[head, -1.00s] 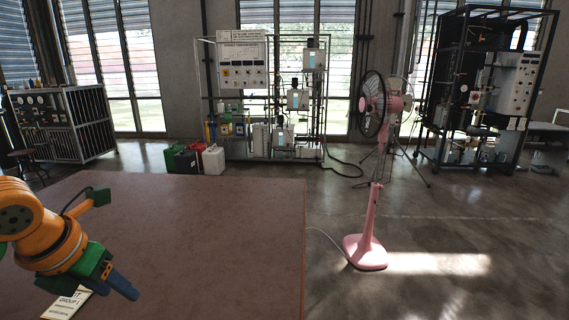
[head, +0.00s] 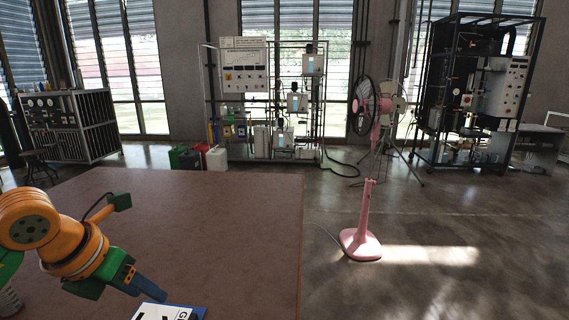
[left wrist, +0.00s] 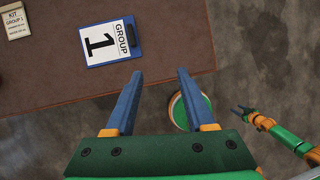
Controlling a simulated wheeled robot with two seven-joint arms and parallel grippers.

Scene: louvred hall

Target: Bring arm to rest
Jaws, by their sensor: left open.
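My left arm comes in from the left over the brown table (head: 200,220). Its left gripper (head: 150,285) has blue fingers pointing down and to the right in the head view. In the left wrist view the two fingers of the gripper (left wrist: 159,74) stand apart with nothing between them. A blue clipboard (head: 170,312) with a white "GROUP 1" sheet lies just below the fingertips in the head view; it also shows in the left wrist view (left wrist: 108,42), beyond the fingertips. My right gripper (left wrist: 245,112) shows small in the left wrist view, off the table; its jaw state is unclear.
A small "KIT GROUP 1" card (left wrist: 17,21) lies on the table at the wrist view's upper left. A pink fan (head: 362,240) stands on the floor right of the table. Equipment racks (head: 265,100) line the back wall. Most of the tabletop is bare.

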